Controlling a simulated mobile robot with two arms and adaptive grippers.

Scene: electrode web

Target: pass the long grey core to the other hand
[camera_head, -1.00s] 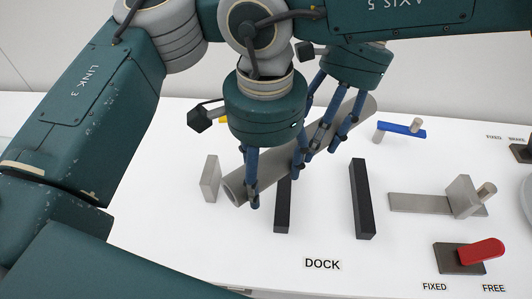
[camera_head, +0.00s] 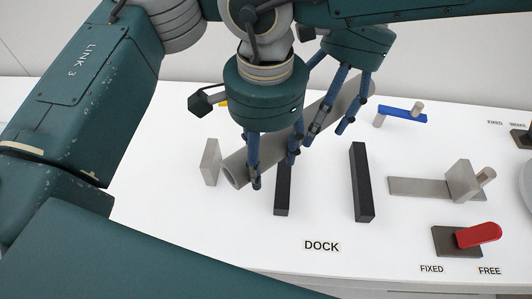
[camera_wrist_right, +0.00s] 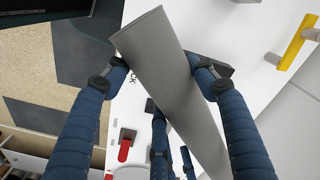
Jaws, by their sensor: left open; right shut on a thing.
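The long grey core (camera_head: 236,168) is a hollow tube held slantwise over the white worktop, its near end at lower left and its far end at upper right. My right gripper (camera_head: 274,173) is shut on the core near its lower-left end. The right wrist view shows the core (camera_wrist_right: 170,75) between the fingers of my right gripper (camera_wrist_right: 158,66). In the right wrist view, blue fingers show below the core. I cannot tell whether the left fingers touch it.
Two dark bars (camera_head: 362,185) (camera_head: 283,190) stand behind the DOCK label. A grey block (camera_head: 211,162) is left of the core. A grey bracket with a peg (camera_head: 462,182), a red lever (camera_head: 478,235) and a blue bar (camera_head: 403,116) are to the right. The front centre is clear.

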